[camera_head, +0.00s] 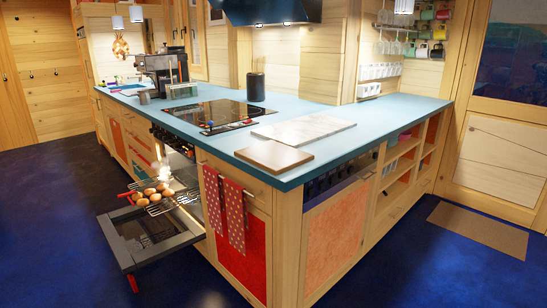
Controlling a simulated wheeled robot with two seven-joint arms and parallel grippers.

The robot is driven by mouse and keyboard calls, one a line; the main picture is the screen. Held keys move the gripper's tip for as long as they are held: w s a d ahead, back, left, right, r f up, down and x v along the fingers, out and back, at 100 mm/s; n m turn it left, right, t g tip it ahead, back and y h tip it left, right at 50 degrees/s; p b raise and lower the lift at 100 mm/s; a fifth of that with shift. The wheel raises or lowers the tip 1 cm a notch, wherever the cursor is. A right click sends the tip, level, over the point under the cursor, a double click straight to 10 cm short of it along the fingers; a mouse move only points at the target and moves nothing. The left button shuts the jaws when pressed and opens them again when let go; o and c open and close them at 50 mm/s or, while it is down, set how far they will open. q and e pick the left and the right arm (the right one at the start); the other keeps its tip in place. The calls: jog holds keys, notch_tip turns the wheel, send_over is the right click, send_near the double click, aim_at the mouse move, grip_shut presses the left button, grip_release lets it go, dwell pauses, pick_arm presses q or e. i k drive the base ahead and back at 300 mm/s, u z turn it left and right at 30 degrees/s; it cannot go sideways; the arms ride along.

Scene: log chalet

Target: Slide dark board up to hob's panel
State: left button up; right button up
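In the head view a brown wooden board (274,156) lies flat on the blue worktop near its front corner. A larger pale, marbled board (304,129) lies just behind it; whether the two touch I cannot tell. The black hob (212,115) is set into the worktop to the left of and behind the boards. Bare blue worktop lies between the hob and the brown board. Neither of my grippers is in view.
The oven door (150,236) hangs open below the hob, with a rack of brown round items (152,192) pulled out above it. Red towels (236,215) hang on the front. A dark cylinder (256,87) stands behind the hob. The worktop on the right (395,110) is clear.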

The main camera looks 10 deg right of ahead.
aim_at(275, 157)
jog(key=z, duration=2.35)
jog(key=i, duration=3.15)
jog(key=u, duration=4.3)
